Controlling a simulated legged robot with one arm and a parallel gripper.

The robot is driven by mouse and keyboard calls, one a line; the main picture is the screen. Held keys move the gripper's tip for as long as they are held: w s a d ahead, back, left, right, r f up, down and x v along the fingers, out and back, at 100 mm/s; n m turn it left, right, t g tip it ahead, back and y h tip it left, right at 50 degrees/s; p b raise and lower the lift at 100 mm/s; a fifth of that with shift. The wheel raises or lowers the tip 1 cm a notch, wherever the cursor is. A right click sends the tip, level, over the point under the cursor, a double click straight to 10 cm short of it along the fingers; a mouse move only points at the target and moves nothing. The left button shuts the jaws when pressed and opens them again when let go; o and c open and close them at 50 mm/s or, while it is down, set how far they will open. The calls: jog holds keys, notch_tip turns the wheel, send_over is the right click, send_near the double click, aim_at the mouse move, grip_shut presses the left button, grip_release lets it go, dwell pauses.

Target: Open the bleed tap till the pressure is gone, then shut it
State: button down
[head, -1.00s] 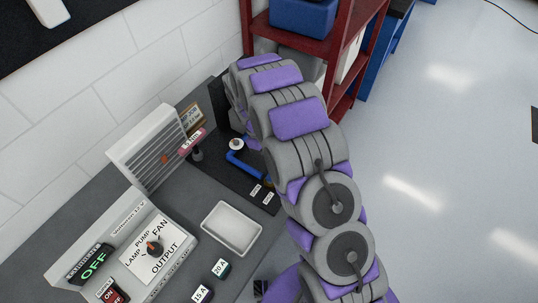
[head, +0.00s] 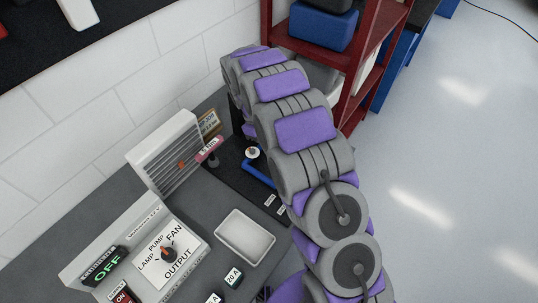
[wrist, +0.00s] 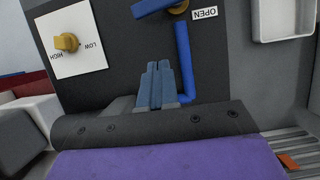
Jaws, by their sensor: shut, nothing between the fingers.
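In the wrist view, a blue lever (wrist: 150,8) with a brass hub (wrist: 179,7) is cut off by the top edge; an OPEN label (wrist: 205,13) lies to its right. A bent blue pipe (wrist: 184,55) runs down from near the hub. My gripper (wrist: 156,68) is shut and empty, left of the pipe and below the lever, apart from the lever. Whether its fingers touch the pipe is unclear. The head view shows the blue pipe (head: 257,172) partly behind my arm; my gripper is hidden there. I see no readable pressure gauge.
A yellow knob (wrist: 66,42) on a HIGH/LOW plate is at the wrist view's left. A white tray (head: 245,237) lies on the bench beside the dark board. A control panel with an OUTPUT dial (head: 168,255) and a louvred box (head: 165,150) stand left. A red shelf (head: 370,70) stands behind.

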jog(key=f+b, duration=0.2)
jog(key=s+f+n+b, duration=0.1)
jog(key=f+b, duration=0.1)
jog(key=s+f+n+b, duration=0.1)
jog(key=f, duration=0.2)
jog(key=shift+d+t+b, duration=0.3)
jog(key=shift+d+b, duration=0.1)
jog(key=d, duration=0.1)
jog(key=s+d, duration=0.1)
jog(key=d, duration=0.1)
jog(key=s+d, duration=0.1)
jog(key=d, duration=0.1)
jog(key=shift+f+b, duration=0.1)
jog(key=shift+b, duration=0.25)
jog(key=shift+a, duration=0.6)
jog(key=shift+s+d+m+p, duration=0.25)
jog(key=shift+d+m+p, duration=0.55)
jog(key=shift+d, duration=0.35)
jog(key=shift+s, duration=0.1)
